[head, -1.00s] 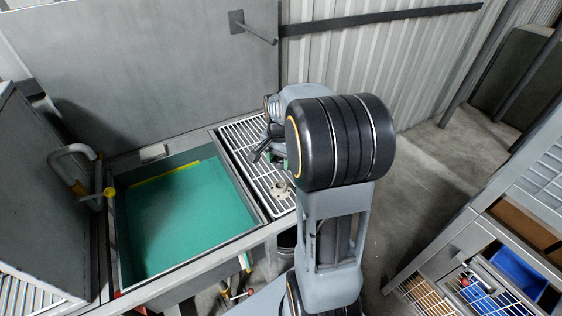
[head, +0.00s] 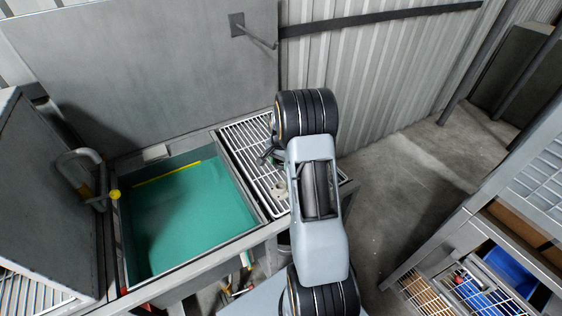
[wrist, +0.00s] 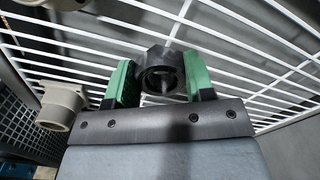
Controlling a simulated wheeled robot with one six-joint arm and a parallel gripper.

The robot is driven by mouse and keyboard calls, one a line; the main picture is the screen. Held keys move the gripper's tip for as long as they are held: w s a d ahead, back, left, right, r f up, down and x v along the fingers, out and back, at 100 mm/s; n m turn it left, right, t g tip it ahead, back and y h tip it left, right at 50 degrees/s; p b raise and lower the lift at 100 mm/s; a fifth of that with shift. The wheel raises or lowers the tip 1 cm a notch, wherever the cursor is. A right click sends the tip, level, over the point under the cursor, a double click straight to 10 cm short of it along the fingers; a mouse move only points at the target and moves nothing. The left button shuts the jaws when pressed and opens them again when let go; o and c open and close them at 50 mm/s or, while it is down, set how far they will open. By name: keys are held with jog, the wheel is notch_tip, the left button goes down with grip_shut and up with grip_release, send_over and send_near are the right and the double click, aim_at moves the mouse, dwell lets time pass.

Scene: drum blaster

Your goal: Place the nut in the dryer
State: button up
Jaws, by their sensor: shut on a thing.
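In the wrist view a dark hexagonal nut (wrist: 160,72) with a round hole sits between the two green fingers of my gripper (wrist: 161,84). The gripper is shut on it. White rack bars show behind the nut; I cannot tell whether it touches them. In the head view my gripper (head: 268,153) is mostly hidden by my arm, over the white wire rack (head: 240,135) beside the teal-bottomed tank. The nut is hidden there. I cannot tell which thing is the dryer.
The teal-bottomed tank (head: 185,215) is open left of the rack. A beige fitting (wrist: 62,105) stands near the gripper's left side. A shelf unit (head: 470,225) with blue bins stands at right. Corrugated wall (head: 370,90) rises behind; floor between is clear.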

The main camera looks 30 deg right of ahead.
jog(key=shift+f, duration=0.2)
jog(key=shift+f, duration=0.1)
jog(key=o, duration=0.6)
jog(key=shift+f, duration=0.15)
jog(key=o, duration=0.4)
jog(key=shift+o, duration=0.2)
